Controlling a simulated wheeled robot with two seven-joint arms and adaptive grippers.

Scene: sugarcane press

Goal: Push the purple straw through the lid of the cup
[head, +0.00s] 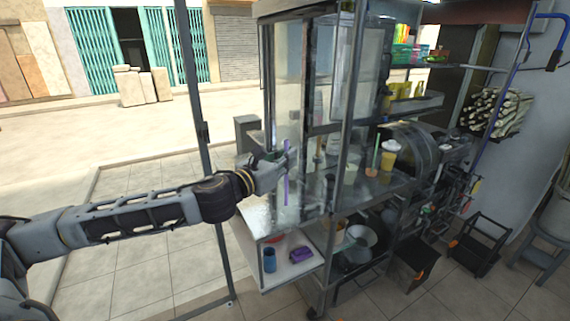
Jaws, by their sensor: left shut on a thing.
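My left gripper (283,158) comes in from the left and is shut on the purple straw (286,190). The straw stands nearly upright at the front left of the glass-sided stall. I cannot tell from here which cup has a lid. My right gripper is not in view.
The stall's metal post (341,140) rises between the straw and the yellowish-topped cup. The press machine (420,150) is at the right. A low white shelf (292,272) holds a blue cup (269,260) and a purple item (301,254). Paved floor lies open at the left.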

